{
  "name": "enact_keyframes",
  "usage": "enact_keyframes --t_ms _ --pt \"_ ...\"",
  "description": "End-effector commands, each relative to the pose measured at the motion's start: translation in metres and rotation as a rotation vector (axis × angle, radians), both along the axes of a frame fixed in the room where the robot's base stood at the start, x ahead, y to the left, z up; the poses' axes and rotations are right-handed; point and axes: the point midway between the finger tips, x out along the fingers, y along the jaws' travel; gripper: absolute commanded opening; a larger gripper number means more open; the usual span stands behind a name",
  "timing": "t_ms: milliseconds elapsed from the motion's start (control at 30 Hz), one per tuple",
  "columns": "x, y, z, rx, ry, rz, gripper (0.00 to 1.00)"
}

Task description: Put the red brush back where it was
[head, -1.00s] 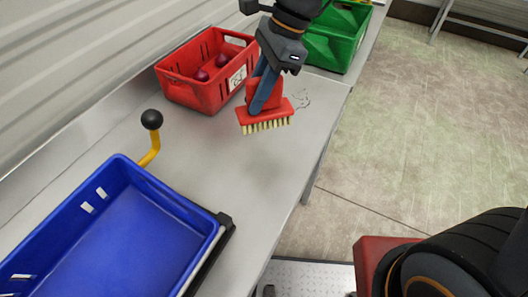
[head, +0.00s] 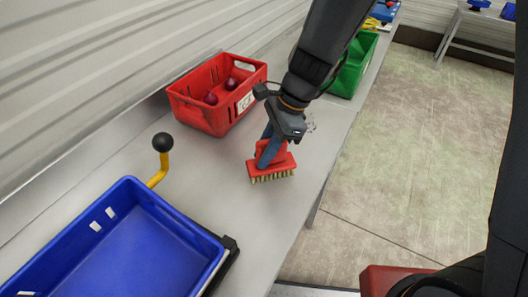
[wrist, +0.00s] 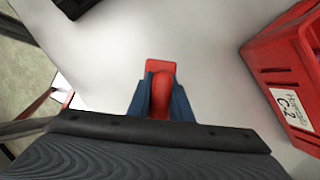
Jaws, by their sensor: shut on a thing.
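The red brush (head: 258,172) has a red block with pale bristles pointing down. My gripper (head: 268,150) is shut on its red handle. The brush is over the grey bench top, between the red crate and the bench's front edge; I cannot tell for sure whether the bristles touch the bench. In the wrist view the red brush (wrist: 161,95) sits between the blue fingers of my gripper (wrist: 160,92), with one end of its block showing beyond them.
A red crate (head: 200,114) with round dark red items stands behind the brush; its label shows in the wrist view (wrist: 289,108). A green crate (head: 352,72) is farther along. A blue tray (head: 130,255) and a yellow lever with a black knob (head: 162,143) are at left. Bench between is clear.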

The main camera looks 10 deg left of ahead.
Motion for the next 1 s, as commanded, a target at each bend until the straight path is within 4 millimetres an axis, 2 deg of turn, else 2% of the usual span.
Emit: enact_keyframes --t_ms 233,267,333,367,633,767,1000 --pt "0.000 0.000 -0.003 0.000 0.000 0.000 0.01" --pt "0.000 0.000 -0.002 0.000 0.000 0.000 0.24" --pt "0.000 0.000 -0.002 0.000 0.000 0.000 0.36" --pt "0.000 0.000 -0.002 0.000 0.000 0.000 0.37" --pt "0.000 0.000 -0.001 0.001 -0.001 0.001 0.37" --pt "0.002 -0.001 0.005 0.002 -0.004 0.000 0.37" --pt "0.009 -0.015 0.042 0.004 -0.006 -0.001 0.37"
